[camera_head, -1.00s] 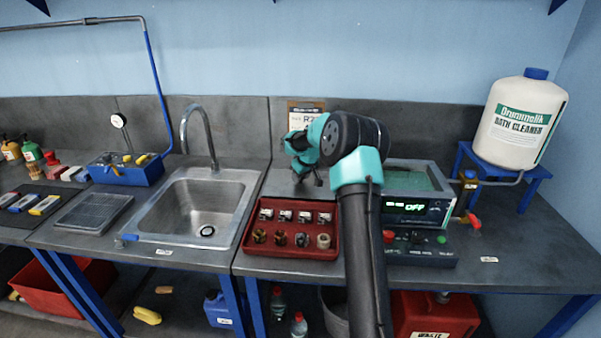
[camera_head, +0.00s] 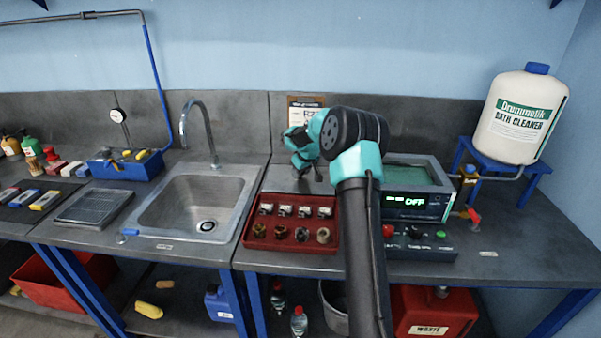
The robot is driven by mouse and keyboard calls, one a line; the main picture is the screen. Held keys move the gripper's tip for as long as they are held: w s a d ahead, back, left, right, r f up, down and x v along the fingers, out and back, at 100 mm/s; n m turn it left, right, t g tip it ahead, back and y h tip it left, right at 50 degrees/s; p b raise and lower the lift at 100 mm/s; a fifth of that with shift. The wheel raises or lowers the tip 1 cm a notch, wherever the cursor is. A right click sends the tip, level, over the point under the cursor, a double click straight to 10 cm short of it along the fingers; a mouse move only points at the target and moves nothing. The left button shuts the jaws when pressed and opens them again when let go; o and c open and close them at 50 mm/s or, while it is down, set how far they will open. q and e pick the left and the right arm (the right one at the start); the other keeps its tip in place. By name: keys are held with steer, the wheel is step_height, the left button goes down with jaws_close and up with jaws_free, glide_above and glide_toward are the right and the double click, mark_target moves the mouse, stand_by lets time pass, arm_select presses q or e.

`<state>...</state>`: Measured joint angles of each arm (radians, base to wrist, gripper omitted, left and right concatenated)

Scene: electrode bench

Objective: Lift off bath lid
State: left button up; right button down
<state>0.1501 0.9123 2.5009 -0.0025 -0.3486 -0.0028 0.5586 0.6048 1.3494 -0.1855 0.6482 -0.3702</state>
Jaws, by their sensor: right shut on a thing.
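The ultrasonic bath (camera_head: 445,205) stands right of my right arm, its top open and its greenish inside showing. Its display reads OFF. A flat grey metal plate, which looks like the bath lid (camera_head: 282,183), is at bench level left of the bath, behind the red tray. My right gripper (camera_head: 317,174) is over this plate, pointing down, shut at what looks like its handle. The fingertips are small and dark, and my arm hides part of the plate and the bath's left side. I cannot tell whether the plate touches the bench. My left gripper is out of view.
A red tray (camera_head: 292,247) with several small metal parts lies in front of the plate. A sink (camera_head: 205,205) with a tall tap is to the left. A bath cleaner drum (camera_head: 522,115) stands on a blue stand at the right. The bench's front right is mostly clear.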

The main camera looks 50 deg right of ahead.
steer(key=shift+f, duration=0.55)
stand_by(0.7)
steer(key=shift+c, duration=0.8)
jaws_free()
steer(key=shift+r, duration=0.1)
steer(key=shift+r, duration=3.4)
